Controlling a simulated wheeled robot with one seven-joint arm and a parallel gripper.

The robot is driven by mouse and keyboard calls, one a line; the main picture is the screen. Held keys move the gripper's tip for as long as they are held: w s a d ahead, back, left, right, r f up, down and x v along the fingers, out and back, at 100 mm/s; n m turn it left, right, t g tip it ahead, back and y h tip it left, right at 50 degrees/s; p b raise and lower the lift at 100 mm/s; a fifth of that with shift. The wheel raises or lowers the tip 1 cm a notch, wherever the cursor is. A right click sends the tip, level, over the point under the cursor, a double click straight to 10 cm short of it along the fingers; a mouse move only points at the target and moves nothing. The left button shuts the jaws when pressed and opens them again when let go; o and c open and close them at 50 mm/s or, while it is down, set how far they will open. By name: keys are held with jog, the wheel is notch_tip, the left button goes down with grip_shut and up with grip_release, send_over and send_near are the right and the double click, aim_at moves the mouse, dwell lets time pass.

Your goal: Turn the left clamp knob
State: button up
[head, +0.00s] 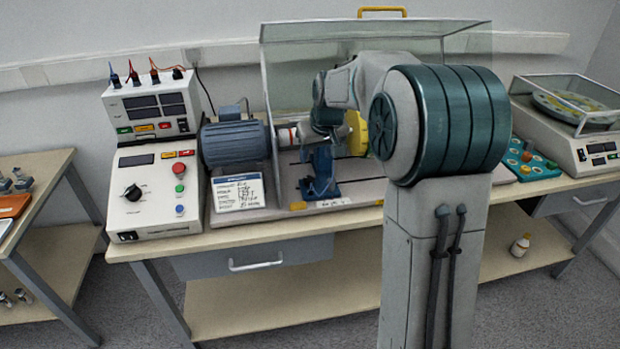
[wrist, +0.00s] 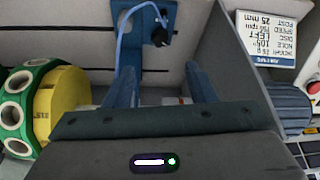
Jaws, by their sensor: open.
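A blue stand (head: 320,172) is on the bench rig in the head view. It also shows at the top of the wrist view (wrist: 143,50), with a small black part (wrist: 160,36) and a light-blue cable on it. I cannot tell whether that black part is the left clamp knob. My gripper (wrist: 163,82) is open, with its two blue fingers apart and nothing seen held between them. The stand is beyond the fingertips in the wrist view. In the head view my arm covers much of the rig, and the fingers cannot be made out clearly.
A blue-grey motor (head: 235,143) stands left of the rig, with a label card (head: 238,192) before it. A yellow disc (head: 356,133) is right of the stand; a green holed ring (wrist: 14,112) is beside it. A clear guard (head: 300,70) rises behind. A control box (head: 150,195) is at left.

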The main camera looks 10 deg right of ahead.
aim_at(309, 179)
jog(key=x, duration=1.1)
jog(key=shift+f, duration=0.3)
jog(key=shift+c, duration=0.3)
jog(key=c, duration=0.9)
